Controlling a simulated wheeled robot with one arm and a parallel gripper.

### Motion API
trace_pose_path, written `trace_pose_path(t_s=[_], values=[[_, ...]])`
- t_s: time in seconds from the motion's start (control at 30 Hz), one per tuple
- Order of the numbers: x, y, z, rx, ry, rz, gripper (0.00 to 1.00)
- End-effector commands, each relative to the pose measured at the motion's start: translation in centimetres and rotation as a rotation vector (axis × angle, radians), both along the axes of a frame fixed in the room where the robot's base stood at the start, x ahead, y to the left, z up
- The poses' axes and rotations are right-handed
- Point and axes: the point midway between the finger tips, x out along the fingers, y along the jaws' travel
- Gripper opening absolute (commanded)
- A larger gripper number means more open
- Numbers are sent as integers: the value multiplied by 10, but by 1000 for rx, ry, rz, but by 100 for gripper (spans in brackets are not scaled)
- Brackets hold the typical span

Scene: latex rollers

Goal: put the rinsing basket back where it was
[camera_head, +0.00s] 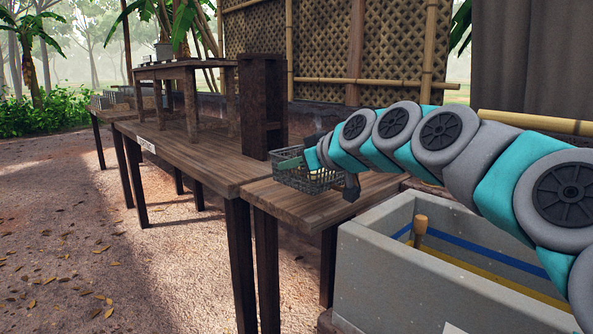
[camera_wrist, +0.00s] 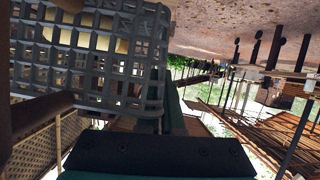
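The rinsing basket (camera_head: 318,181) is a grey open-mesh basket at the far end of my arm, over the nearer wooden table (camera_head: 285,205). I cannot tell if its base touches the tabletop. In the wrist view the basket (camera_wrist: 95,62) fills the upper left, very close, with pale cream pieces behind its mesh. My gripper (camera_head: 330,168) is at the basket, with dark parts on its near and far sides. A dark bar and a teal strip show close up in the wrist view. The fingertips' contact with the basket is hidden, so I cannot tell whether they grip it.
A grey trough (camera_head: 375,250) with a wooden-handled tool (camera_head: 420,225) stands at the front right, below my arm. A dark upright wooden stand (camera_head: 262,105) is just behind the basket. A long table (camera_head: 190,150) runs left, largely bare in front, with a small label.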

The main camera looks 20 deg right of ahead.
Motion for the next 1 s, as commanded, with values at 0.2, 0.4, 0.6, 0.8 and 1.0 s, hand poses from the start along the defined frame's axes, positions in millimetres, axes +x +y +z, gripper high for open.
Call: trace_pose_path(t_s=[0.2,0.4,0.6,0.8,1.0], values=[[43,-16,-3,1,0,0,0],[78,-30,-6,2,0,-1,0],[105,-42,-8,1,-3,-2,0],[113,-45,-9,0,-5,-2,0],[119,-47,-13,1,-2,-1,0]])
